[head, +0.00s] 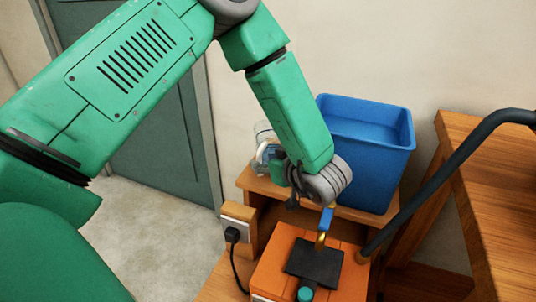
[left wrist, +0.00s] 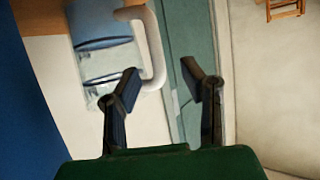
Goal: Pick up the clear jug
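The clear jug (head: 263,131) stands on the wooden shelf beside the blue bin in the head view, partly hidden behind my left wrist and gripper. In the left wrist view the jug (left wrist: 107,65) is see-through with dark blue bands, and its pale handle (left wrist: 154,50) points toward the gripper. My left gripper (left wrist: 160,72) is open, with one finger in front of the jug's side and the other beyond the handle. The handle's lower end lies between the fingertips; I cannot tell whether they touch it. In the head view the left gripper (head: 273,163) is at the jug, mostly hidden. My right gripper is not in view.
A blue bin (head: 367,165) stands right beside my left wrist. Below are an orange box (head: 335,285) with a dark curved tube (head: 450,165), and a socket block (head: 236,226) with a plug. A wooden table (head: 500,200) is at right, a green door (head: 165,150) behind.

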